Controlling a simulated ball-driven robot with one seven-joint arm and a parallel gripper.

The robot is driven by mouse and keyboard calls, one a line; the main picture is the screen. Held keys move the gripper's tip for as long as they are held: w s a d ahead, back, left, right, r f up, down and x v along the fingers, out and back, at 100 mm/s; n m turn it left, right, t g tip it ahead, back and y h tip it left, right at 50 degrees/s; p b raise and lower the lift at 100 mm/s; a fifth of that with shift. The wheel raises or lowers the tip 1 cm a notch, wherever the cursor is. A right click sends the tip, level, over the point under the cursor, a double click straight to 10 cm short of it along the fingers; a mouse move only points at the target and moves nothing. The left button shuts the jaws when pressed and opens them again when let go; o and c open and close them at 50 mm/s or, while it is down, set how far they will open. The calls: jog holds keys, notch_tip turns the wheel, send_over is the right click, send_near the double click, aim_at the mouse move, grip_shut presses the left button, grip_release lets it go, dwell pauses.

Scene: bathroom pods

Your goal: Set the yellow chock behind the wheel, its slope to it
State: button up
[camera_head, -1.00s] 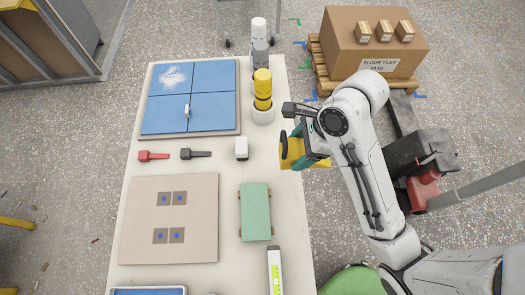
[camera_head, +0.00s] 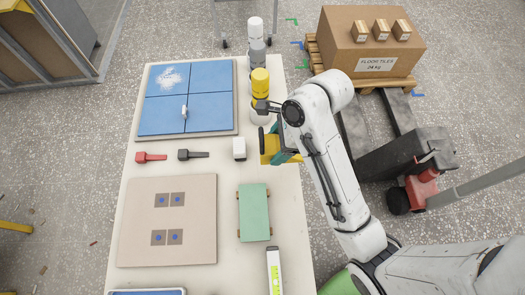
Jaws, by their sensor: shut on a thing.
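My gripper (camera_head: 281,144) is at the right edge of the long table and is shut on the yellow chock (camera_head: 269,148). The chock is held up over the table's right side, to the right of the white block; a dark oval part shows on its left. The fingers and part of the chock are hidden by my wrist, and I cannot tell which way its slope faces. A dark wheel (camera_head: 398,201) shows at the base of the red and black pallet truck (camera_head: 428,165), on the floor right of my arm.
The table (camera_head: 225,168) carries a blue tiled panel (camera_head: 160,120), red and black tools, a white block (camera_head: 239,149), a beige board (camera_head: 185,245), a green board (camera_head: 254,205) and a level (camera_head: 274,268). Coloured canisters stand behind the chock. A carton (camera_head: 375,55) sits on a pallet behind the truck.

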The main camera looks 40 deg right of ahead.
jog(key=w+f, duration=0.1)
jog(key=w+a+f, duration=0.1)
jog(key=w+f, duration=0.1)
jog(key=f, duration=0.1)
jog(key=shift+w+a, duration=0.15)
jog(key=shift+a, duration=0.15)
jog(key=shift+w+a+f+p, duration=0.1)
jog(key=shift+f+p, duration=0.1)
jog(key=shift+f, duration=0.75)
jog(key=shift+w+a+f+p, duration=0.1)
jog(key=shift+f+p, duration=0.1)
jog(key=shift+f, duration=0.75)
jog(key=o, duration=1.4)
jog(key=shift+f, duration=0.1)
jog(key=shift+c, duration=0.2)
